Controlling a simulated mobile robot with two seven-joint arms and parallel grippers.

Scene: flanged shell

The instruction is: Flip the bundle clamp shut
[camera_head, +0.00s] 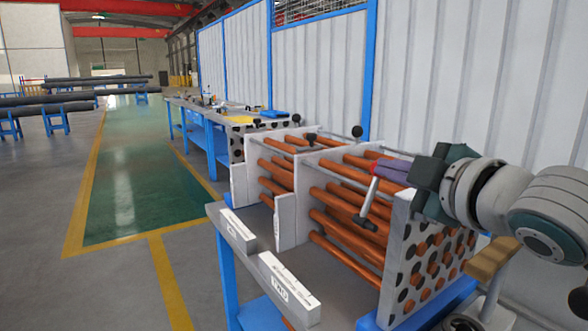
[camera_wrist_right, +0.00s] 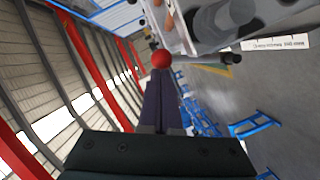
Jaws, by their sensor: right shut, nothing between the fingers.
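My right gripper (camera_head: 380,170) comes in from the right above the tube bundle, its dark purple fingers shut and empty. In the right wrist view the closed fingers (camera_wrist_right: 160,100) point at a red ball (camera_wrist_right: 161,59), which appears at or just beyond their tips; contact is unclear. Beside the ball, a grey bar with a dark end (camera_wrist_right: 232,58) runs to the right. In the head view this bar, which looks like the clamp's lever (camera_head: 370,198), slants down from the fingertips to a black end over the orange tubes (camera_head: 345,235). The lever's pivot is not clear. My left gripper is not in view.
Light grey plates hold the tubes, with a perforated end plate (camera_head: 398,262) at the right. Black knobs (camera_head: 357,131) stand on the plates. A blue-legged bench (camera_head: 204,138) stands behind. A ribbed wall (camera_head: 460,70) runs along the right. The green floor lane (camera_head: 125,190) is clear.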

